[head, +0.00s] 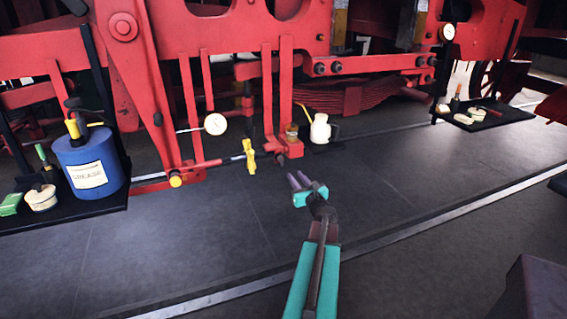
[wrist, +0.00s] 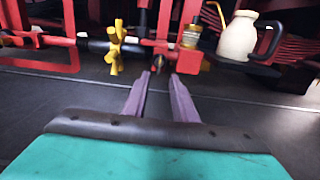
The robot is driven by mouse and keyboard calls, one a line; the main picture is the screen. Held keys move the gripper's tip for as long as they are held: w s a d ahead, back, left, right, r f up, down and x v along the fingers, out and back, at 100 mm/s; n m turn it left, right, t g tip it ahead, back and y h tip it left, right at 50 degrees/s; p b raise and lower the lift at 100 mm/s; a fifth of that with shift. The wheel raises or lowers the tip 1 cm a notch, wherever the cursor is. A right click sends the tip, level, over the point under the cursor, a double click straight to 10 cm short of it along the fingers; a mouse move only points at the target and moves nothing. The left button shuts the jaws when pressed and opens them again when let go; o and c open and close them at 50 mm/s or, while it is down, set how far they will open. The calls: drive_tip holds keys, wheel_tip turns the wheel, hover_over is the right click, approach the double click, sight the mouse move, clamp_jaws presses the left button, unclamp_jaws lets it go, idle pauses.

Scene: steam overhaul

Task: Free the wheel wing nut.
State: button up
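A yellow wing nut (head: 249,157) sits on a thin horizontal rod at the foot of the red frame. It shows in the wrist view (wrist: 116,47) at upper left, with several lobes around the rod. My gripper (head: 297,179) has a teal body and purple fingers. It is out in front of the red frame, to the right of the wing nut and lower in the picture, apart from it. In the wrist view the fingers (wrist: 160,78) stand apart with nothing between them, so the gripper is open and empty.
A dial gauge (head: 215,124) stands above the rod. A cream oil can (head: 320,129) and a small brass-coloured jar (head: 292,131) are right of the nut. A blue grease drum (head: 90,162) stands on a dark tray at left. The floor before the frame is clear.

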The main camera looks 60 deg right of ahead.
sight(282, 160)
drive_tip(key=shift+w, duration=0.1)
drive_tip(key=shift+p+x, duration=1.65)
drive_tip(key=shift+x, duration=5.2)
drive_tip(key=shift+d+f, duration=0.1)
clamp_jaws()
drive_tip(key=shift+a, duration=0.2)
drive_tip(key=shift+d, duration=0.15)
